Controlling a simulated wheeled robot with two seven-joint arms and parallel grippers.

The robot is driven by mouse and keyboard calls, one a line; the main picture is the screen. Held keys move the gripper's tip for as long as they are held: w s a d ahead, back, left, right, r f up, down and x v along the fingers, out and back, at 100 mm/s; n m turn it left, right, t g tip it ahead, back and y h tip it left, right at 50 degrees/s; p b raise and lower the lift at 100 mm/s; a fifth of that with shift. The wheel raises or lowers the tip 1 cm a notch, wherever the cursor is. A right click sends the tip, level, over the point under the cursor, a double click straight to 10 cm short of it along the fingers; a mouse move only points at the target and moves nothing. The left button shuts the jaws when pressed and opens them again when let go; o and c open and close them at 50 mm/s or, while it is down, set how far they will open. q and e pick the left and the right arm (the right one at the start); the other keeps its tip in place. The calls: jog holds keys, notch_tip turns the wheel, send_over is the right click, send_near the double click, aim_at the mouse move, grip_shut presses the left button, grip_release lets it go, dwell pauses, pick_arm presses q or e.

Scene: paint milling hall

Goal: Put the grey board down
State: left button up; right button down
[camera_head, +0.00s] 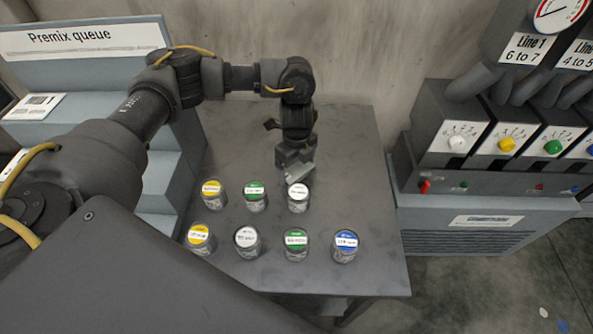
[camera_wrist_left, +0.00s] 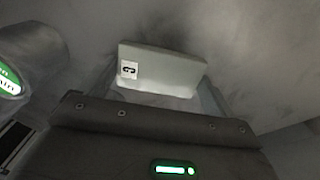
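The grey board (camera_wrist_left: 160,68) is a small pale slab with a square black-and-white mark at its left end. In the wrist view it sits across the jaws of my left gripper, which is shut on it. In the head view my left gripper (camera_head: 296,164) points down over the grey table (camera_head: 345,150), and the board (camera_head: 301,173) shows as a light, tilted piece at its tips. It is just behind a white-lidded tin (camera_head: 298,197). Whether the board touches the table or that tin, I cannot tell. My right gripper is not in view.
Several tins stand in two rows, including a yellow-lidded one (camera_head: 212,193), a green-lidded one (camera_head: 255,195) and a blue-lidded one (camera_head: 345,245). The stepped Premix queue rack (camera_head: 100,45) is left, a dial machine (camera_head: 490,215) right. The table's back right is bare.

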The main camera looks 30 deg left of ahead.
aim_at(297, 171)
pick_arm(q)
jog(key=shift+c, duration=1)
jog(key=shift+r, duration=0.2)
jog(key=r, duration=0.3)
jog(key=shift+s+d+r, duration=0.2)
jog(key=shift+d+r, duration=0.05)
jog(key=shift+r, duration=0.05)
jog(key=s+d+r+b, duration=0.3)
jog(key=s+d+r, duration=0.6)
jog(key=shift+s, duration=0.4)
